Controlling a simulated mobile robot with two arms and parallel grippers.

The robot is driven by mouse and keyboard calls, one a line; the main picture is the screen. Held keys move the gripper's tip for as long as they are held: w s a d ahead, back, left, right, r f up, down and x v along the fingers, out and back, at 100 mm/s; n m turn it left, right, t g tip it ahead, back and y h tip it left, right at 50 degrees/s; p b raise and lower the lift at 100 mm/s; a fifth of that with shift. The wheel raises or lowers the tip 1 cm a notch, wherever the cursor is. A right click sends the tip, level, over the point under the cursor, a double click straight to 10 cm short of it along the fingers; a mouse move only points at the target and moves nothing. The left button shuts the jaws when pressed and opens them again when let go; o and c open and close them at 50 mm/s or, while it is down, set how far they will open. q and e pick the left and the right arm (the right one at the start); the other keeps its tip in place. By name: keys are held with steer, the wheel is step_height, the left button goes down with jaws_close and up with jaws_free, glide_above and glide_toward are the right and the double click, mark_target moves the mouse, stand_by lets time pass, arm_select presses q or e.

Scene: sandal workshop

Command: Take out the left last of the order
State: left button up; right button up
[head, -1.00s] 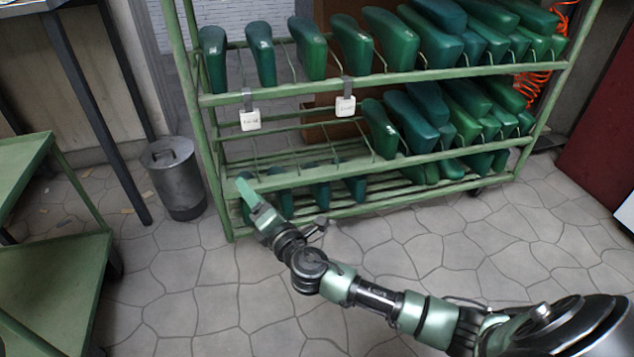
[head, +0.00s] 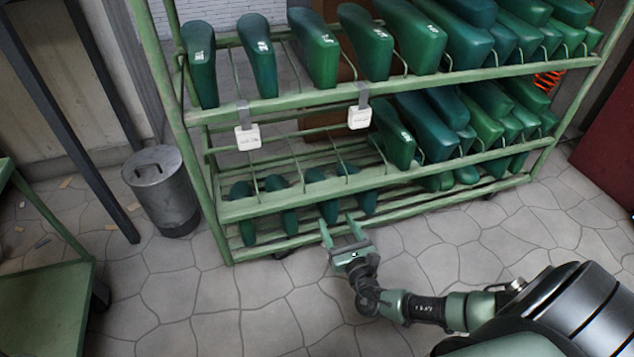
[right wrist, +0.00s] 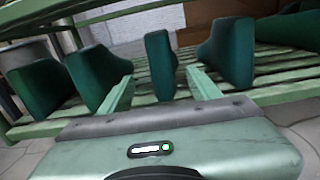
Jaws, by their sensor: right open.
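Green lasts stand on a green rack (head: 290,104); I cannot tell which one is the left last of the order. Several are on the low shelf, among them one at the far left (head: 242,212), one beside it (head: 281,204) and one in front of my right gripper (head: 328,190). My right gripper (head: 338,222) is open and empty at the front of the low shelf. In the right wrist view, a narrow last (right wrist: 160,62) stands upright ahead, between the two fingers and apart from them. Other lasts stand either side of it. My left gripper is not in view.
More lasts (head: 318,50) fill the upper shelf, and two white tags (head: 247,137) hang from its rail. A grey bin (head: 163,190) stands left of the rack. A green cart (head: 45,305) is at the lower left. The tiled floor before the rack is mostly clear.

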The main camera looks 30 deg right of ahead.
steer(key=b+x, duration=0.2)
steer(key=x, duration=0.1)
steer(key=b+x, duration=0.2)
steer(key=x, duration=0.2)
steer(key=shift+d+b, duration=0.2)
steer(key=shift+b, duration=0.2)
steer(key=shift+w+d, duration=0.1)
steer(key=shift+w, duration=0.25)
steer(key=shift+r, duration=0.2)
jaws_close()
